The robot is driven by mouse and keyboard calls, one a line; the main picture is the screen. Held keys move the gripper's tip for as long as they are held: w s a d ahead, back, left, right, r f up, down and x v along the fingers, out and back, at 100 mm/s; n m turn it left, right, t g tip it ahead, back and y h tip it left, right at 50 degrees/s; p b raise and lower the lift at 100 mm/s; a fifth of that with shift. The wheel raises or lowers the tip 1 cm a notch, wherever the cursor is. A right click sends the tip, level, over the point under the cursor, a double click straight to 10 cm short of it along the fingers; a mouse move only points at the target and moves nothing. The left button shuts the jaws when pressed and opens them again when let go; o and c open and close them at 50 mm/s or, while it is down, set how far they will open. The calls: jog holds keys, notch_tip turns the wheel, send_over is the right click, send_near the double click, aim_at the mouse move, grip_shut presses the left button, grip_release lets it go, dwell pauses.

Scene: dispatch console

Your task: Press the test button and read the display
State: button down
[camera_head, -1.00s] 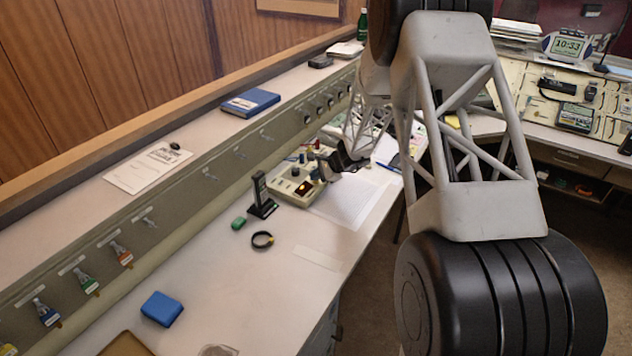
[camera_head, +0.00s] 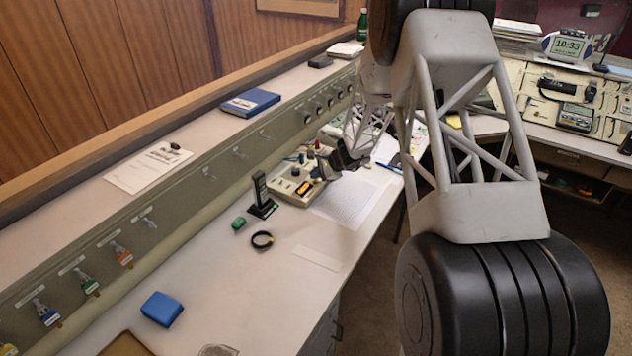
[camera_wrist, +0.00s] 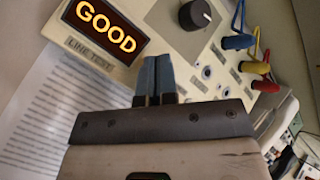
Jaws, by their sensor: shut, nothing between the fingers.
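The tester (camera_head: 290,190) is a cream box on the desk beside the printed sheet. Its display (camera_wrist: 98,25) is lit and reads "GOOD" in yellow letters in the wrist view, above a "LINE TEST" label (camera_wrist: 88,52). The lit display also shows small in the head view (camera_head: 304,188). My gripper (camera_wrist: 154,60) is shut and empty, its blue-grey fingertips together over the tester's face, between the display and the round jacks. I cannot make out the test button; the fingertips may hide it. My gripper also shows at the tester in the head view (camera_head: 330,170).
A black knob (camera_wrist: 197,14) and blue, yellow and red plugs (camera_wrist: 250,66) with leads stand close to my fingers.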

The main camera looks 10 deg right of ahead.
aim_at(316, 182)
jog(key=shift+r, duration=0.4)
jog(key=shift+r, duration=2.45)
jog(key=shift+r, duration=0.1)
